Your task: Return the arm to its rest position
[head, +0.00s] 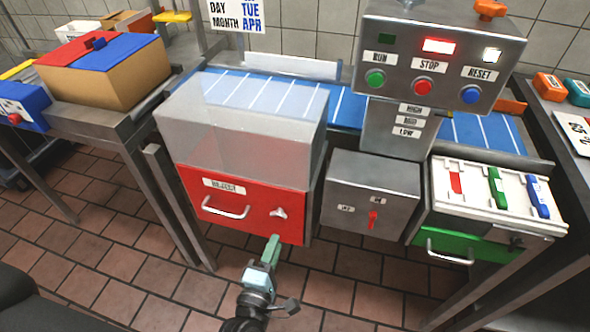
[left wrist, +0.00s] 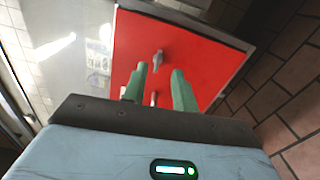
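My left gripper (head: 272,250) has pale green fingers and is in front of the red reject drawer (head: 245,208), near its lower right part. In the left wrist view, my left gripper (left wrist: 160,82) shows its two fingers apart with nothing between them. Behind them is the red front (left wrist: 205,52) with a small grey latch (left wrist: 158,59). The drawer looks shut, with a grey handle (head: 226,208) and a latch (head: 279,212). I cannot tell the exact gap between fingers and drawer. My right gripper does not show.
A grey control box (head: 440,50) with run, stop and reset buttons stands above a blue conveyor (head: 350,108). A grey switch box (head: 345,205) and a green-fronted drawer (head: 470,247) are to the right. A cardboard box (head: 125,85) stands at left. Tiled floor (head: 335,300) is free below.

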